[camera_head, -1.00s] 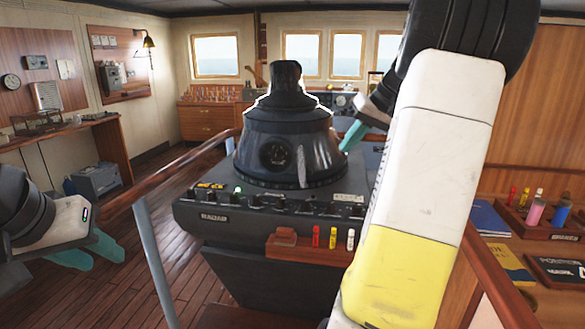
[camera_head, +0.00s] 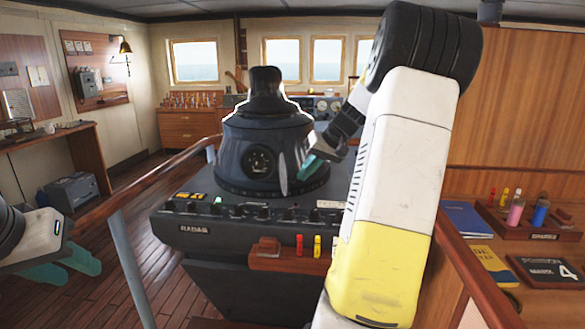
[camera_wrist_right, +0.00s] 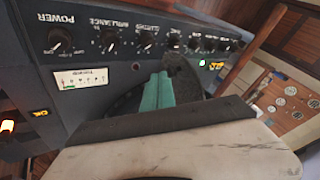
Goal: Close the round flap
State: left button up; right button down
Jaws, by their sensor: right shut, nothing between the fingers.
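The round flap (camera_head: 283,173) stands open, seen almost edge-on as a thin grey plate. It is at the right of the round window (camera_head: 260,161) in the black radar hood (camera_head: 237,150). My right gripper (camera_head: 309,167) is shut and empty, its teal fingers pointing down-left, just right of the flap with a small gap between. In the right wrist view its fingers (camera_wrist_right: 158,92) are together beside a dark curved shape that I cannot identify for sure. My left gripper (camera_head: 75,268) hangs at the lower left, fingers apart and empty, far from the radar.
The radar console (camera_head: 255,238) has a row of knobs below the hood. A wooden handrail (camera_head: 160,180) runs along its left. A pen holder (camera_head: 277,255) sits on its front edge. A side desk (camera_head: 450,265) with books and bottles is at the right.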

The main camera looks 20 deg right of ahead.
jog(key=shift+a, duration=0.25)
jog(key=shift+a, duration=0.15)
